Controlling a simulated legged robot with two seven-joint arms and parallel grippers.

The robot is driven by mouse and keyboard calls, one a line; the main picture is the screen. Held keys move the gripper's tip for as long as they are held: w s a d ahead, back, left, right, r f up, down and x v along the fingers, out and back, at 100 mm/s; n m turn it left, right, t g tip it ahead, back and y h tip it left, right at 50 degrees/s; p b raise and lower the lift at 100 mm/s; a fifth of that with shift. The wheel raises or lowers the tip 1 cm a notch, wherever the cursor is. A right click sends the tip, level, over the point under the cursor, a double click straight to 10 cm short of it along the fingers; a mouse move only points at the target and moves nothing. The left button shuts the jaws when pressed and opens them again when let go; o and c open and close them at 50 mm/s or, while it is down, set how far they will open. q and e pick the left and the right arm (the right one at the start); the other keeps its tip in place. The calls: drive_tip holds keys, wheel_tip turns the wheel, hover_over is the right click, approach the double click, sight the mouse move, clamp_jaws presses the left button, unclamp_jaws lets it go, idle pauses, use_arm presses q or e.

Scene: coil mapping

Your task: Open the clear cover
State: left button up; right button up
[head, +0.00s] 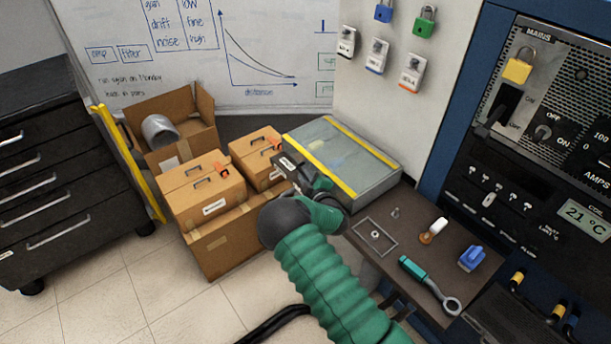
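The clear cover (335,148) is a see-through flat lid with yellow strips along two edges. It lies closed on a shallow grey box (376,184) at the back of the bench. My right gripper (290,163) is dark and reaches to the cover's near left edge, beside the yellow strip. I cannot tell whether it touches the cover, and its fingers are too small and turned away to show whether they are apart. My green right arm comes up from the bottom. My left gripper is not in view.
On the bench (395,265) lie a teal-handled tool (428,283), a blue block (471,258) and an orange-and-white item (433,231). Cardboard boxes (205,190) stand on the floor to the left. A control rack (545,130) rises at right. Padlocks (424,22) hang on the back wall.

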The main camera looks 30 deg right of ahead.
drive_tip(key=shift+w+a+r, duration=0.1)
drive_tip(key=shift+a+r, duration=0.05)
drive_tip(key=shift+a, duration=0.25)
drive_tip(key=shift+c, duration=0.4)
drive_tip(key=shift+d, duration=0.1)
clamp_jaws()
drive_tip(key=shift+d, duration=0.1)
